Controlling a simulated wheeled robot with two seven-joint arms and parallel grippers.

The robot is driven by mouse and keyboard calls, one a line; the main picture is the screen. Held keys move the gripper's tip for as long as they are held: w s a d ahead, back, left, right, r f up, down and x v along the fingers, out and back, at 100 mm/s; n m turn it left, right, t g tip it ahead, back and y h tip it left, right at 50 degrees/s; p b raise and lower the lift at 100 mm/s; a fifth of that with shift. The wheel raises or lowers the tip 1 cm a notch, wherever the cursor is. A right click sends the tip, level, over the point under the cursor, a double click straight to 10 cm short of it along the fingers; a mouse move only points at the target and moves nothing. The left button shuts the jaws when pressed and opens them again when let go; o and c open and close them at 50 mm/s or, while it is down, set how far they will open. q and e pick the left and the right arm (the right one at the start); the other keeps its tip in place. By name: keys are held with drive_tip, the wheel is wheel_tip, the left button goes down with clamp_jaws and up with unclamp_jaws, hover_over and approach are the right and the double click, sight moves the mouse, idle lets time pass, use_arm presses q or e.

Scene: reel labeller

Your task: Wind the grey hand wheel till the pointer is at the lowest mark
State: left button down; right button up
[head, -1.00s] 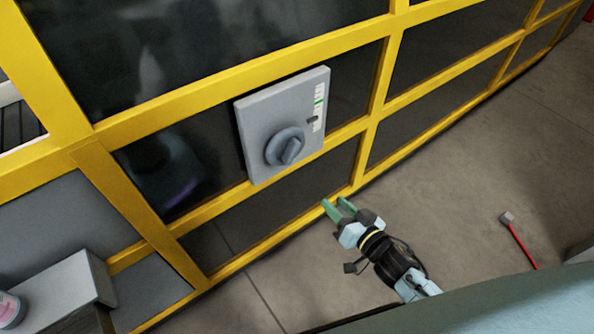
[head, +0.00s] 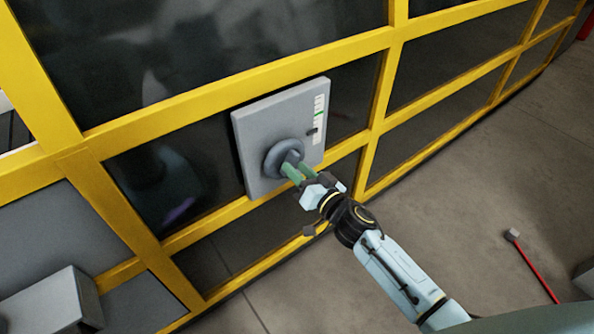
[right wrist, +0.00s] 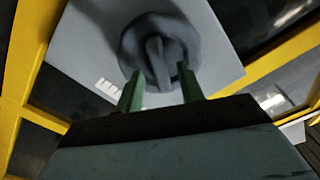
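The grey hand wheel (head: 284,156), a round disc with a raised bar across it, sits on a grey panel (head: 256,126). A white scale strip (head: 319,112) with a green mark runs along the panel's right side, and a dark pointer (head: 313,132) is beside its lower part. My right gripper (head: 294,171) is open, its green fingertips at the wheel. In the right wrist view the fingers (right wrist: 160,85) stand apart on either side of the wheel's bar (right wrist: 156,62), with gaps visible; contact cannot be told. My left gripper is not in view.
The panel is mounted on a yellow frame (head: 230,220) with dark panes. A grey box (head: 45,300) stands at the lower left. A red-handled tool (head: 533,265) lies on the open floor (head: 470,190) at the right.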

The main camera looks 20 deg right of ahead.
drive_tip(key=shift+w+a, duration=0.2)
drive_tip(key=shift+w, duration=0.25)
clamp_jaws()
drive_tip(key=shift+n, duration=0.3)
